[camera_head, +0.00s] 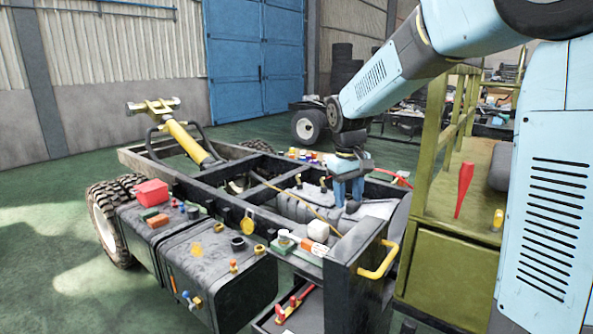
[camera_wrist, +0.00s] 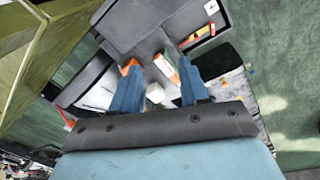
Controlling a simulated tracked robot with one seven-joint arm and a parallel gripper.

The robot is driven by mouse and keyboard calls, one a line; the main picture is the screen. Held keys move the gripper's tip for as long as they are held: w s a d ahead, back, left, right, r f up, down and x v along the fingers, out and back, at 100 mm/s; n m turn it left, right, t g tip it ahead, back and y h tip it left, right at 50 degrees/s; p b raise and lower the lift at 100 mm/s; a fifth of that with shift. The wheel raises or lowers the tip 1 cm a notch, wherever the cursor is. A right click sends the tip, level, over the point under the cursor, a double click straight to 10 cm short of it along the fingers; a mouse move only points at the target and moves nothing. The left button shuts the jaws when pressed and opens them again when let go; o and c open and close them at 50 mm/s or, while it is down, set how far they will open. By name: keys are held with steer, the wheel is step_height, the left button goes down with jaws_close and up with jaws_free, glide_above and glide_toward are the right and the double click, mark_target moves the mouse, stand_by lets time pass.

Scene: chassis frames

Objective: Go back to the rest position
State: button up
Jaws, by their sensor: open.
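My gripper (camera_head: 346,204) is open and points down above the rear part of the chassis frame (camera_head: 232,167). Its two blue fingers (camera_wrist: 160,98) stand apart in the wrist view, with nothing held between them. A white cube (camera_head: 318,230) lies on the chassis just below and left of the fingers; it also shows between the fingers in the wrist view (camera_wrist: 155,93). An orange block (camera_head: 318,249) and a white-and-green box (camera_head: 293,240) lie beside the cube. My arm comes in from the upper right. The contact between fingers and chassis parts is hard to judge.
Two dark tanks (camera_head: 215,270) with several small parts and a red box (camera_head: 151,192) stand at the left. A yellow-green cabinet (camera_head: 452,270) holding a red tool (camera_head: 464,188) stands close at the right. A yellow handle (camera_head: 379,262) sticks out nearby. Green floor is free at the left.

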steer(key=s+d+r+m+t, duration=0.1)
steer(key=s+d+r, duration=0.1)
steer(key=s, duration=0.6)
steer(key=s+d+r+m+t, duration=0.1)
steer(key=s+d+m+t, duration=0.1)
steer(key=s+d, duration=0.3)
steer(key=s+d+r+m+t, duration=0.1)
steer(key=s+d+r+m, duration=0.1)
steer(key=s, duration=1)
steer(key=shift+s+d+r+t+y, duration=0.15)
steer(key=shift+d+r+t+y, duration=0.2)
steer(key=shift+d, duration=0.45)
